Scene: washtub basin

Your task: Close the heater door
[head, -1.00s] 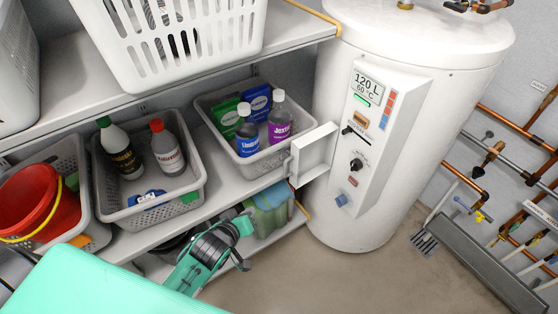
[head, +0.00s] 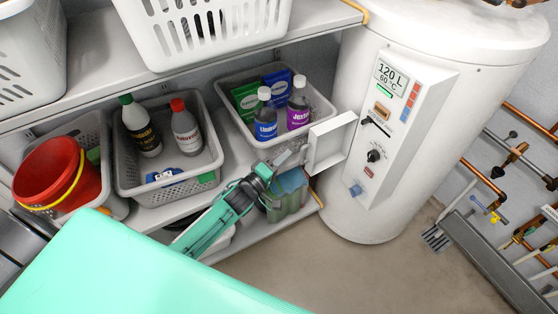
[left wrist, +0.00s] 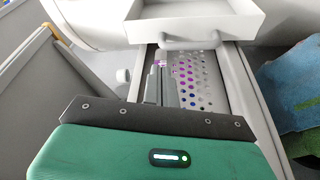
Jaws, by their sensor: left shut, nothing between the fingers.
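The white water heater (head: 420,100) stands at the right in the head view. Its small white door (head: 330,143) is a shallow box-like panel that stands open, swung out to the left of the control panel. The door (left wrist: 200,22) also fills the top of the left wrist view, its hollow side facing up in the picture. My left gripper (head: 284,158) is shut and empty, just left of the door, in front of the detergent basket. In the left wrist view its fingers (left wrist: 160,82) point toward the door; I cannot tell whether they touch it. My right gripper is not in view.
Shelves at left hold a basket (head: 318,115) with bottles and boxes behind the gripper, another basket (head: 208,182), and a red bucket (head: 60,172). A green translucent container (head: 289,195) sits below the door. Copper pipes (head: 483,180) are at right. The floor before the heater is clear.

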